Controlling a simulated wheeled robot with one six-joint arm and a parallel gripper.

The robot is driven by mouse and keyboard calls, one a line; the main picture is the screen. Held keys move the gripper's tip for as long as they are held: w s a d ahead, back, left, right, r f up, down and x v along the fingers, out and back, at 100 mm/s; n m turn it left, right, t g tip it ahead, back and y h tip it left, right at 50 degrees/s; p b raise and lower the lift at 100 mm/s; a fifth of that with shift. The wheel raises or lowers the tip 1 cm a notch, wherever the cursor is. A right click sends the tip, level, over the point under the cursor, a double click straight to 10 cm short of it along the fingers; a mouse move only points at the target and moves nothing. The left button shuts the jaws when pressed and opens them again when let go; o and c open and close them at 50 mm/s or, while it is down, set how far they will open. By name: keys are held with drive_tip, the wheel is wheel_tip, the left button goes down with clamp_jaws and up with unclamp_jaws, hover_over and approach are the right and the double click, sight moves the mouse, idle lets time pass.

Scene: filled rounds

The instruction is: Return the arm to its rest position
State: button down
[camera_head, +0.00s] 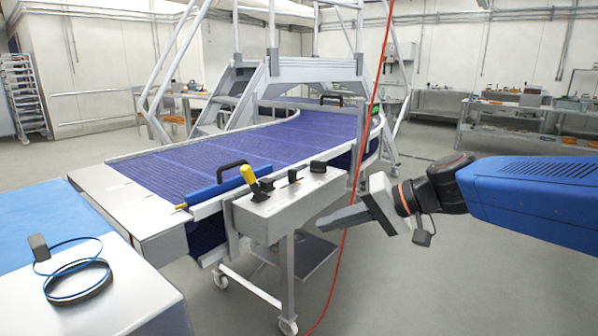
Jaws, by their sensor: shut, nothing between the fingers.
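My arm comes in from the right edge, with a blue link and dark wrist joints. My gripper (322,224) is at its left end, grey, pointing left and slightly down. It is shut with nothing in it. It hangs in free air just right of the control box (290,203), lower than the box's top; I cannot tell the exact gap. The box carries a yellow-handled lever and black knobs.
A purple conveyor (240,145) curves away behind the box. A red cable (362,150) hangs close to my gripper. A white table (110,300) with a coiled band (78,280) stands front left. A stepped crossover (290,70) spans the conveyor. Open floor lies below my arm.

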drive_tip(key=s+d+f+h, duration=0.5)
drive_tip(key=s+d+f, duration=0.3)
drive_tip(key=d, duration=0.3)
drive_tip(key=s+d+f+h, duration=0.6)
drive_tip(key=s+d+f, duration=0.2)
drive_tip(key=s+d, duration=0.2)
drive_tip(key=shift+d, duration=0.35)
drive_tip(key=shift+s, duration=0.1)
